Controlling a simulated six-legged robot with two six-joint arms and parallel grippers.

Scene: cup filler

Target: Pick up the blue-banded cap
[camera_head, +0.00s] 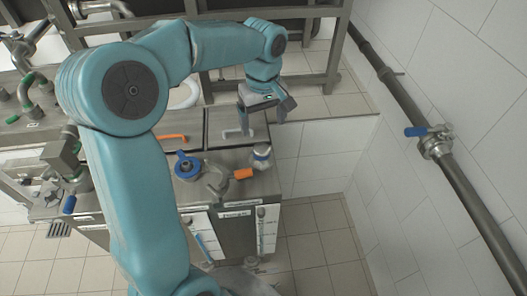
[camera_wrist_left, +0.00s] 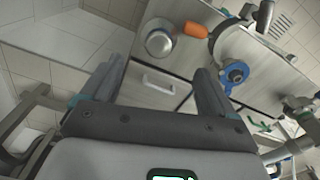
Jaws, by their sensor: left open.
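A round piece with a blue band (camera_head: 187,166) sits on the metal worktop, left of a clamp-like fitting with an orange handle. It shows in the left wrist view as a blue ring (camera_wrist_left: 235,72) at the right. A small pale metal round piece (camera_head: 262,157) stands at the worktop's right edge; in the left wrist view it is a grey disc (camera_wrist_left: 159,42). I cannot tell whether it has a blue band. My left gripper (camera_head: 266,112) is open and empty above the worktop's back right part, apart from both pieces. My right gripper is not in view.
The clamp-like fitting's orange handle (camera_head: 243,174) lies between the two round pieces. A white handle (camera_head: 238,132) and an orange handle (camera_head: 172,137) are on the panels behind. Pipes and valves crowd the left. A wall pipe with a blue-handled valve (camera_head: 436,141) runs along the right.

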